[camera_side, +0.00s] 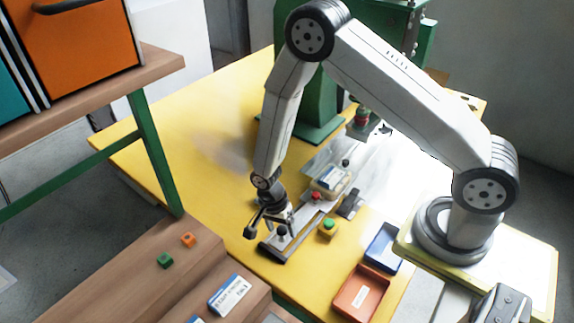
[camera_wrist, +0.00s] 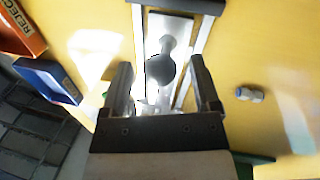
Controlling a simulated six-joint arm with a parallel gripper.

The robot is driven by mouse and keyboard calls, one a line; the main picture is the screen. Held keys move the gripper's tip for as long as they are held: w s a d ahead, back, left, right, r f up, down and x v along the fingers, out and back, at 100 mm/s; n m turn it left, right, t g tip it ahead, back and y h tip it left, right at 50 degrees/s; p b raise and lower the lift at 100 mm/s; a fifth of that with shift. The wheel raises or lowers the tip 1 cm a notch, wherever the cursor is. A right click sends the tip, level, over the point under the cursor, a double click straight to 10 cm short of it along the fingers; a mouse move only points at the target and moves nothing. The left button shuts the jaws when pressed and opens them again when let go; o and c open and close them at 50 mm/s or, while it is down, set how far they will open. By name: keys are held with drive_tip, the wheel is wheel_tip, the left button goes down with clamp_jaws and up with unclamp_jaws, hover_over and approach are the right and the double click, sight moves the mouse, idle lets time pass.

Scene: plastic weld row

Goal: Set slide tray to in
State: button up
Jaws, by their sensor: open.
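The slide tray's grey plate (camera_wrist: 172,25) lies between two pale rails with a dark crossbar (camera_side: 272,254) at their near end. A dark round knob (camera_wrist: 160,70) stands on the plate; it also shows in the side view (camera_side: 281,231). My gripper (camera_wrist: 161,68) is open and points down over the rails' near end. In the wrist view the knob appears between my fingertips, with a gap on each side; their height relation is unclear. A nest with a pale, blue-marked part (camera_side: 331,180) sits further back, toward the green press (camera_side: 325,105). My gripper partly hides the tray.
A green button (camera_side: 328,226) on a yellow box and a red button (camera_side: 317,195) are near the rails. A blue tray (camera_side: 383,247) and an orange reject tray (camera_wrist: 22,35) lie to one side. A small blue-white object (camera_wrist: 249,94) lies across the rails.

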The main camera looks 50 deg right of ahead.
clamp_jaws()
idle(1.4)
